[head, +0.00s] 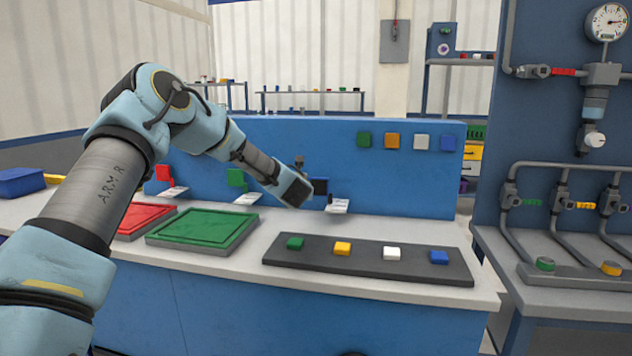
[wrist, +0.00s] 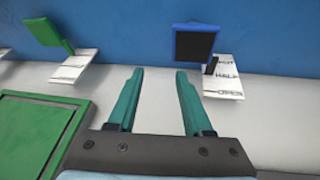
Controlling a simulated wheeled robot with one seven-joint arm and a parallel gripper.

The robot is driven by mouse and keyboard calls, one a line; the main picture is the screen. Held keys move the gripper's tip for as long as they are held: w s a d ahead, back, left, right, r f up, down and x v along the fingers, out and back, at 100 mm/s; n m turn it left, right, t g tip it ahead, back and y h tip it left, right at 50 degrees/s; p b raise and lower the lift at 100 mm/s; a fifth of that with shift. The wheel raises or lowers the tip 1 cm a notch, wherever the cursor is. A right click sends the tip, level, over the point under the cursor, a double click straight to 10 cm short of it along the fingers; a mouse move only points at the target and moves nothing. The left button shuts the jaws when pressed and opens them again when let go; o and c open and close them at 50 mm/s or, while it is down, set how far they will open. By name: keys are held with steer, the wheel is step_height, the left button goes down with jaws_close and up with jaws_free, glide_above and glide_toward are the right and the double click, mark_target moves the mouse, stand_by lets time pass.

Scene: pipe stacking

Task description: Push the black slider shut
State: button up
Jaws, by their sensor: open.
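The black slider (wrist: 195,43) shows in the wrist view as a square black plate with a blue edge, in front of the blue panel. In the head view the slider (head: 320,186) is partly behind my gripper. A small dark tab below it sits by a white label (wrist: 224,78) with lines reading SHUT (partly covered), HALF and OPEN. The tab is near the upper lines; its exact mark is unclear. My gripper (wrist: 160,75) is open and empty, its two teal fingers pointing at the panel. The fingertips are short of the plate, which lies ahead and slightly right.
A green slider (wrist: 50,35) and a red slider (head: 165,174) stand to the left with their own labels. Green (head: 203,229) and red (head: 146,219) trays lie left on the bench. A dark strip (head: 366,262) with coloured buttons lies in front.

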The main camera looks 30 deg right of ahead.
steer(key=s+a+r+g+y+p, duration=0.1)
steer(key=s+a+r+g+p, duration=0.1)
steer(key=s+r+g, duration=0.1)
steer(key=shift+y, duration=0.4)
steer(key=c, duration=0.5)
steer(key=shift+g, duration=0.7)
steer(key=s+r+p, duration=0.2)
steer(key=s+r, duration=0.1)
steer(key=shift+d+r, duration=0.2)
steer(key=shift+r, duration=0.1)
jaws_close()
steer(key=p, duration=0.5)
glide_toward(318, 190)
steer(key=a+f+x, duration=0.1)
steer(key=x, duration=0.3)
steer(key=shift+w+d+f+g+h+p, duration=0.15)
steer(key=shift+w+d+g+h+p, duration=0.15)
steer(key=shift+w+d+p, duration=0.45)
steer(key=shift+s, duration=0.1)
steer(key=shift+d, duration=0.1)
